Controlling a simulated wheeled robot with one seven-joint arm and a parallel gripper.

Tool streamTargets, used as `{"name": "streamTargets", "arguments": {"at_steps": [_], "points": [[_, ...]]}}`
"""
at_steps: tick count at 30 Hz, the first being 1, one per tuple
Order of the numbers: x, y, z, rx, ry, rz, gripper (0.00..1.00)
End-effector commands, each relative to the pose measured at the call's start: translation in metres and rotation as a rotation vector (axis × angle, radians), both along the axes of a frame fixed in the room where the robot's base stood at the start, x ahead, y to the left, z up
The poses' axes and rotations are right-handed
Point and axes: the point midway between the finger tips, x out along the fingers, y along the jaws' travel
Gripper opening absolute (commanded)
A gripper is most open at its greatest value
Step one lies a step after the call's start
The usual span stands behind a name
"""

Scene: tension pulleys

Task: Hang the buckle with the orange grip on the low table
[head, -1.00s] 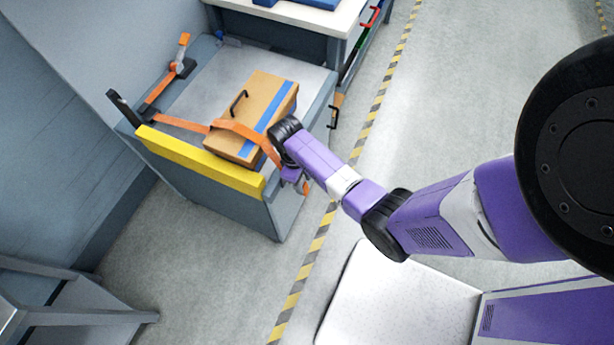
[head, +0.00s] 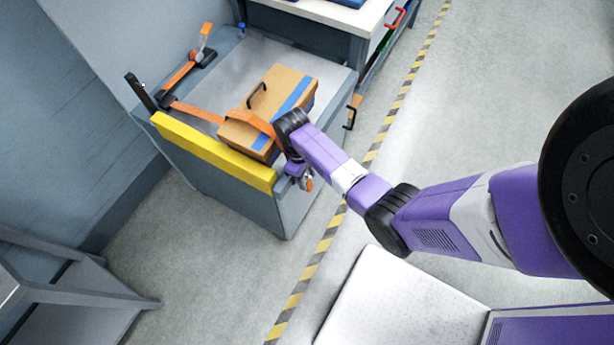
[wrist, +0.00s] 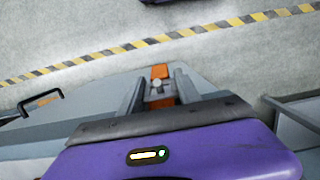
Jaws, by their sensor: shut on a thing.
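The low table (head: 232,210) is grey with a yellow bar along one edge. A tan box with a blue stripe (head: 290,83) sits on it. An orange strap (head: 195,110) runs from the table's far corner across the box toward my gripper (head: 298,174). My gripper is at the table's near right corner, beside the box and low by the side wall. It is shut on the buckle; a small orange grip (wrist: 160,72) shows just beyond the fingers in the wrist view. The buckle's body is mostly hidden by the fingers. I cannot tell whether it touches the table.
A black ratchet with an orange handle (head: 205,38) lies at the table's far corner. A dark post (head: 140,92) stands at its left. A white-topped workbench (head: 330,12) stands behind. The floor to the right is clear.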

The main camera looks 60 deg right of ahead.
Motion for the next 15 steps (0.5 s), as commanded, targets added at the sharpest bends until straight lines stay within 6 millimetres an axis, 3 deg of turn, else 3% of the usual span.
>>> {"name": "streamTargets", "arguments": {"at_steps": [10,11,15], "points": [[0.0,-0.0001,0.0001,0.0,0.0,0.0,0.0],[0.0,-0.0001,0.0001,0.0,-0.001,0.0,0.42],[0.0,-0.0001,0.0001,0.0,0.0,0.0,0.65]]}}
